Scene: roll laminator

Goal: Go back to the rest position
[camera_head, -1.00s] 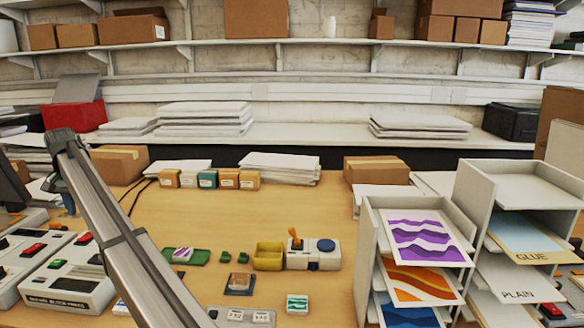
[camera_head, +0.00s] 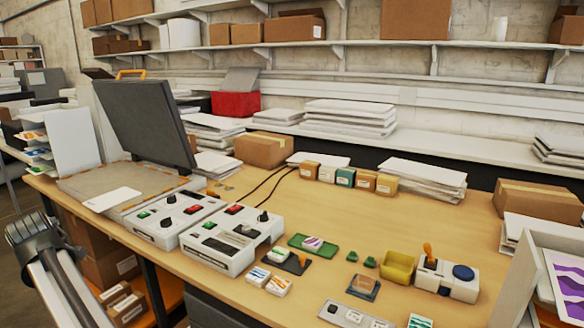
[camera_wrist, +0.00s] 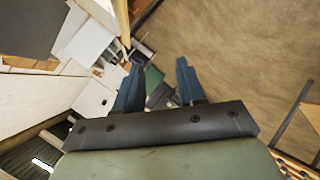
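My gripper (camera_wrist: 158,76) shows in the wrist view with its two dark blue fingers spread apart. I see nothing held between them; the background behind is tilted, with pale sheets, a wall and brown floor. In the head view a grey link of my arm shows at the lower left, in front of the table's left edge. The gripper fingers cannot be made out in the head view.
The wooden table (camera_head: 300,215) holds a press with a raised dark lid (camera_head: 146,122), two control units (camera_head: 232,240), a yellow bin (camera_head: 398,267) and several small blocks. Cardboard boxes (camera_head: 118,302) stand below the table near my arm. A white rack (camera_head: 520,278) stands at the right.

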